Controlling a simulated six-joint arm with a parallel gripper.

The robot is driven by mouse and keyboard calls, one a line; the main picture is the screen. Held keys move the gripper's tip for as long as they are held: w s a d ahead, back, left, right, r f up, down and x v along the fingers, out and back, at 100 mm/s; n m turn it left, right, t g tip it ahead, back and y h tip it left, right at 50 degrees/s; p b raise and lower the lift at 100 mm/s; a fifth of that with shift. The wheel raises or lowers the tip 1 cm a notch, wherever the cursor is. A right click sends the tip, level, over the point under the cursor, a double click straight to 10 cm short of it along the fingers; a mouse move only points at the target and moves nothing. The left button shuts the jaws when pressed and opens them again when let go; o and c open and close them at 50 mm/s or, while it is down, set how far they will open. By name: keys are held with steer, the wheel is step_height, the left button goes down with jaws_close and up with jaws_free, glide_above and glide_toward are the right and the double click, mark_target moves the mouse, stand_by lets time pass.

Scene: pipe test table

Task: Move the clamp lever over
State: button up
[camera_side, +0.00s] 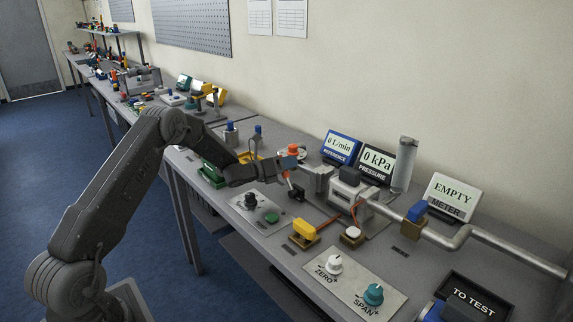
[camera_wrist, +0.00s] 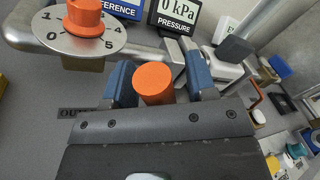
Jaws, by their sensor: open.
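An orange round-ended grip (camera_wrist: 153,84), apparently the end of the clamp lever, shows in the wrist view between the two blue fingers of my gripper (camera_wrist: 158,82). My gripper is open around it. The grip sits nearer the left finger, with a gap to the right finger; I cannot tell whether it touches the left one. In the side view my gripper (camera_side: 289,164) is over the bench, with a small orange part of the lever (camera_side: 287,175) just below the fingers. The rest of the lever and its pivot are mostly hidden.
An orange knob (camera_wrist: 83,17) on a numbered dial stands close to the left in the wrist view. Behind are the blue reference display (camera_side: 341,147) and the pressure display (camera_side: 376,161). A pipe (camera_side: 430,236) runs right, with a yellow handle (camera_side: 304,229) in front.

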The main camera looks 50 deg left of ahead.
jaws_close()
stand_by(0.5)
steer(key=shift+d+r, duration=0.1)
steer(key=d+m, duration=0.1)
steer(key=m, duration=0.1)
steer(key=d+r+m, duration=0.1)
steer(key=d+m, duration=0.1)
steer(key=shift+d+r+g+y, duration=0.1)
steer(key=shift+g+y, duration=0.2)
steer(key=shift+g, duration=0.1)
steer(key=shift+d+r+m, duration=0.1)
steer(key=shift+d+m, duration=0.9)
steer(key=shift+m, duration=0.1)
steer(key=shift+d+m+g+y, duration=0.4)
steer(key=shift+d+m+y, duration=0.2)
steer(key=shift+d+m, duration=0.5)
